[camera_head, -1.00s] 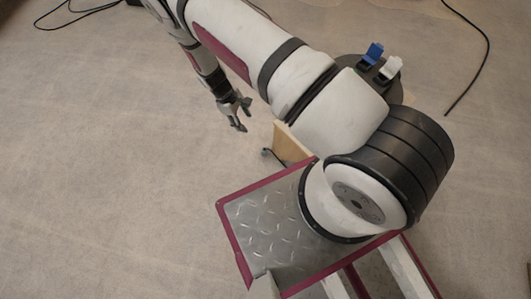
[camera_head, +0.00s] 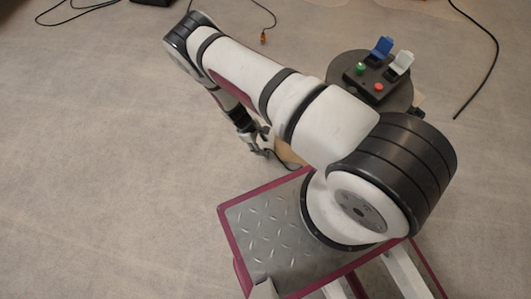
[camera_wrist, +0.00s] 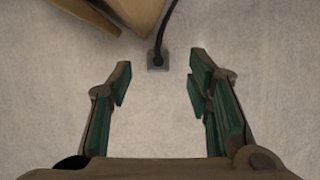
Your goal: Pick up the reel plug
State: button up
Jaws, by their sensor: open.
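A small grey plug (camera_wrist: 158,63) on the end of a black cable (camera_wrist: 166,28) lies on the floor in the wrist view, at top centre. My gripper (camera_wrist: 160,82) is open and empty, with its green-padded fingers spread. The plug shows in the gap between the fingertips, near their far end, and I see no contact. In the head view my gripper (camera_head: 259,143) hangs low beside a wooden piece (camera_head: 287,153). The plug cannot be made out there.
Wooden parts (camera_wrist: 135,12) stand close at the top left of the wrist view. A round dark stand (camera_head: 347,66) carries a box with blue and white levers and buttons. An orange-ended cable (camera_head: 263,38) lies farther back. The floor to the left is clear.

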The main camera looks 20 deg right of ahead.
aim_at(264, 149)
jog(key=b+x, duration=0.1)
jog(key=x, duration=0.1)
jog(key=b+x, duration=0.2)
jog(key=x, duration=0.1)
jog(key=shift+w+a+f, duration=0.1)
jog(key=shift+w+f, duration=0.1)
grip_shut()
